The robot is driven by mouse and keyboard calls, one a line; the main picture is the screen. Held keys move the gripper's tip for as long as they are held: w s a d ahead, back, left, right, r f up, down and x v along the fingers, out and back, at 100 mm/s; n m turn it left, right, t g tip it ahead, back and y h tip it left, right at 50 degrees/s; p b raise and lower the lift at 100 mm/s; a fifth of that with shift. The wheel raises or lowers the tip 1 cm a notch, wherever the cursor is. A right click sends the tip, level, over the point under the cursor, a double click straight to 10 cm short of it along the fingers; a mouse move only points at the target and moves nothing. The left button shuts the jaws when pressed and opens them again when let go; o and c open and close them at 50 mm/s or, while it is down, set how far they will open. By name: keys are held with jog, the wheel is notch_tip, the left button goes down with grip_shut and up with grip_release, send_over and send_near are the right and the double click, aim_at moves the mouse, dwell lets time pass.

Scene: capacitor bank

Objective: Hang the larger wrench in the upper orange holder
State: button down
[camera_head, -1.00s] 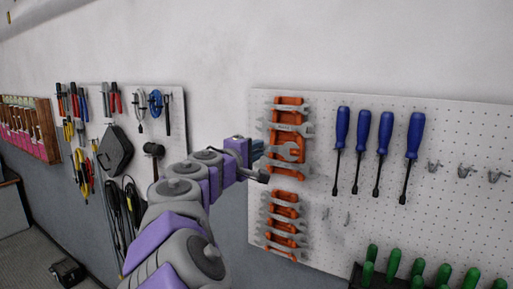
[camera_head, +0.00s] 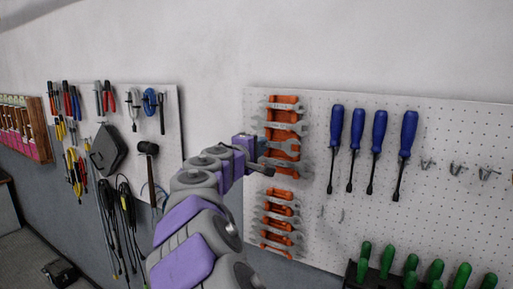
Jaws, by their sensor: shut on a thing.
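The upper orange holder (camera_head: 285,99) is fixed at the left side of the right pegboard, with several silver wrenches across it. My gripper (camera_head: 264,167) is at the left edge of this holder's lower half, shut on a wrench. The wrench (camera_head: 291,165) seems to be the one reaching right from my fingertips across the holder's lower part. I cannot tell whether it is seated in a slot or just in front. Its left end is hidden by my gripper.
A lower orange holder (camera_head: 280,195) with several smaller wrenches is just below. Blue screwdrivers (camera_head: 357,128) hang to the right, and green-handled tools (camera_head: 411,263) stand in a rack at the lower right. The left pegboard (camera_head: 172,100) carries pliers and cables.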

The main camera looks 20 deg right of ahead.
aim_at(269, 146)
jog(key=d, duration=0.2)
jog(key=w+d, duration=0.1)
jog(key=d, duration=0.1)
jog(key=shift+d+f, duration=0.1)
jog(key=shift+d, duration=0.25)
jog(key=shift+w+d+f, duration=0.1)
jog(key=shift+w+d, duration=0.2)
jog(key=shift+d, duration=0.2)
jog(key=shift+w+a+f, duration=0.2)
jog(key=shift+a+f, duration=0.05)
jog(key=shift+a, duration=0.2)
jog(key=shift+w+a+f, duration=0.2)
jog(key=shift+a+f, duration=0.05)
jog(key=shift+a, duration=0.15)
jog(key=shift+w+d+f+b, duration=0.1)
jog(key=shift+d+b, duration=0.1)
jog(key=shift+d, duration=0.3)
jog(key=shift+d+f+b, duration=0.1)
jog(key=shift+d+b, duration=0.05)
jog(key=shift+d, duration=0.35)
jog(key=shift+a, duration=0.1)
jog(key=c, duration=1)
grip_release()
jog(key=shift+w+a, duration=0.1)
jog(key=shift+a, duration=0.05)
jog(key=shift+o, duration=0.2)
jog(key=shift+r, duration=0.1)
